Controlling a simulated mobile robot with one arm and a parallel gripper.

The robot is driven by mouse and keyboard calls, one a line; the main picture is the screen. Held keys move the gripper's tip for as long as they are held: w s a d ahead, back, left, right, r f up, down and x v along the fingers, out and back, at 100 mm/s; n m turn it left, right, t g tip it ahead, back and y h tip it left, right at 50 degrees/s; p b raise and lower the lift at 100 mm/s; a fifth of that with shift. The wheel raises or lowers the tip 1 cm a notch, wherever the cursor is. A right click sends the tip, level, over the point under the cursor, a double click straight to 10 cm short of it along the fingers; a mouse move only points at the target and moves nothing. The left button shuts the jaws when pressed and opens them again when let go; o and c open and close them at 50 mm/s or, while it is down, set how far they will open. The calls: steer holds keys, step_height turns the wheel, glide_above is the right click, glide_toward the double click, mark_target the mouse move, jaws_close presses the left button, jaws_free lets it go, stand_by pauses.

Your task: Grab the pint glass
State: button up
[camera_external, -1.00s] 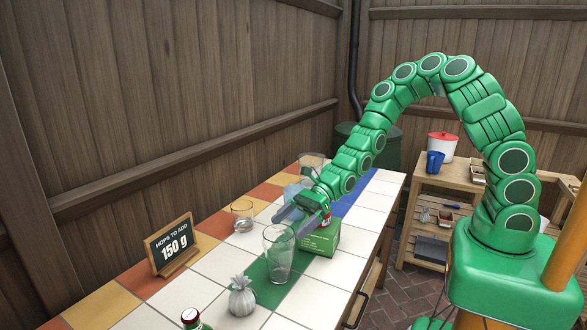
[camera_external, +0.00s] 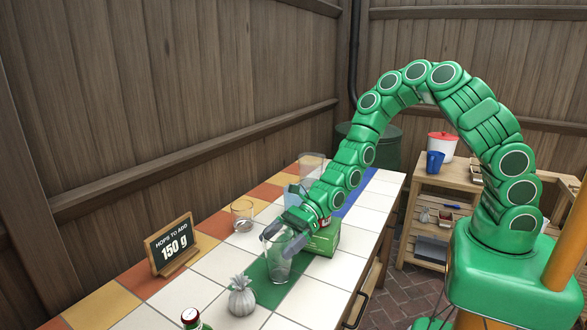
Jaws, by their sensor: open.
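The clear pint glass (camera_external: 279,268) stands upright on a green patch of the tiled counter. My gripper (camera_external: 279,242) is at the upper part of the glass, pointing down and toward the front left. Its grey fingers are apart, one on the left of the rim and one on the right. The fingers overlap the rim in the picture, and I cannot tell whether they touch it.
A green box (camera_external: 325,241) stands close behind the glass on the right. A short glass (camera_external: 242,216) and a chalkboard sign (camera_external: 172,246) stand to the left. White tiles (camera_external: 212,268) left of the glass are clear.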

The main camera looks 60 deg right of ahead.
steer(key=shift+a, duration=0.15)
steer(key=shift+c, duration=0.2)
steer(key=c, duration=1.4)
steer(key=shift+o, duration=0.2)
